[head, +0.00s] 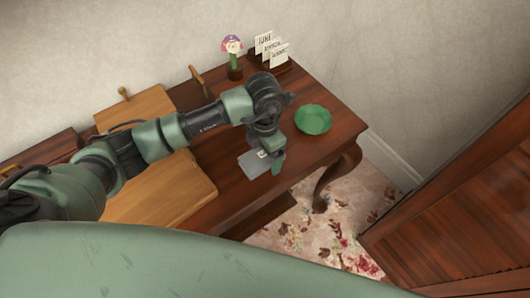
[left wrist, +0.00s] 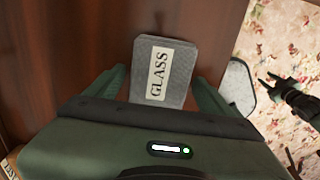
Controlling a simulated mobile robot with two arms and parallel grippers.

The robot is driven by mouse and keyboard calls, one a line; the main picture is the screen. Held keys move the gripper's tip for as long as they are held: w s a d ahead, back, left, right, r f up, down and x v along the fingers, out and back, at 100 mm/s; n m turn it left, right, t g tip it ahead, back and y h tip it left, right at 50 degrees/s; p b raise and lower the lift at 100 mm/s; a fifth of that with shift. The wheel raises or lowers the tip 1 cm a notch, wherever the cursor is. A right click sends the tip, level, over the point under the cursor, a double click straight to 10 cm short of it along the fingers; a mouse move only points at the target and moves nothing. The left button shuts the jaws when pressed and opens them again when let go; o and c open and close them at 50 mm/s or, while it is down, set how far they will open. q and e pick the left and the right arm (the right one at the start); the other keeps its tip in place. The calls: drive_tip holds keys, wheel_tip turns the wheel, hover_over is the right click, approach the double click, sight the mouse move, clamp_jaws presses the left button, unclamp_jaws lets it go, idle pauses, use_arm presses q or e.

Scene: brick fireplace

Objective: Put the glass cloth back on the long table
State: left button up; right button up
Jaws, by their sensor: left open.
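The glass cloth, a grey folded cloth with a white "GLASS" label (left wrist: 165,70), lies flat on the dark wooden long table. In the head view the grey cloth (head: 250,164) is near the table's front edge, partly hidden by my left gripper (head: 272,160). In the left wrist view my left gripper (left wrist: 163,88) is open, with one green finger on each side of the cloth's lower part. I cannot tell whether the fingers touch it. A dark gripper, seemingly my right one (left wrist: 272,86), shows small over the carpet in the left wrist view.
A green bowl (head: 313,119) stands right of my left gripper. A flower figure (head: 232,58) and lettered cards (head: 272,47) are at the back. Wooden boards (head: 150,185) lie left under my arm. A brown wooden panel (head: 460,215) stands right, beyond the flowered carpet (head: 345,215).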

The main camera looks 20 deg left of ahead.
sight(265, 154)
use_arm(q)
drive_tip(key=shift+r, duration=0.3)
wheel_tip(265, 154, up, 12)
drive_tip(key=b, duration=0.1)
drive_tip(key=shift+f+b, duration=0.15)
drive_tip(key=shift+b, duration=0.25)
